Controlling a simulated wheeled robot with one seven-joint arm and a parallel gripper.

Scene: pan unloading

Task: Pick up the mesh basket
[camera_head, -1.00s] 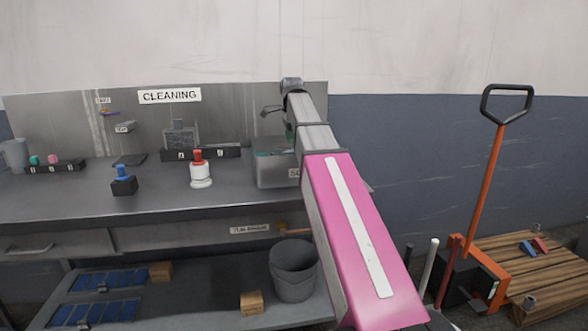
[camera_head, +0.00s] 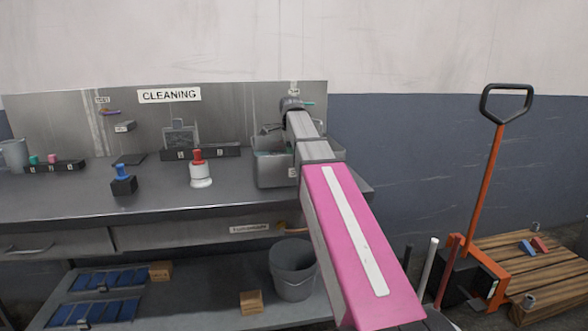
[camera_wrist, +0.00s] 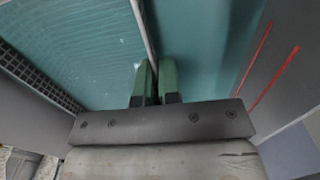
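In the wrist view, a dark mesh wall (camera_wrist: 38,72), apparently part of the mesh basket, runs slantwise at the left beside rippled teal liquid (camera_wrist: 85,45). My gripper (camera_wrist: 156,72) has two green fingers close together with a narrow gap. A thin pale strip (camera_wrist: 143,25) runs down to this gap. I cannot tell whether it is a basket edge or a tank divider, or whether the fingers pinch it. In the head view, my arm reaches over a grey tank (camera_head: 272,175) at the bench's right end. My arm hides the fingertips and much of the tank.
The steel bench (camera_head: 145,192) holds a red-topped white bottle (camera_head: 200,172), a blue-topped black block (camera_head: 123,182) and a dark rack (camera_head: 218,153). A grey bucket (camera_head: 293,272) stands on the lower shelf. An orange pallet jack (camera_head: 480,200) stands right.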

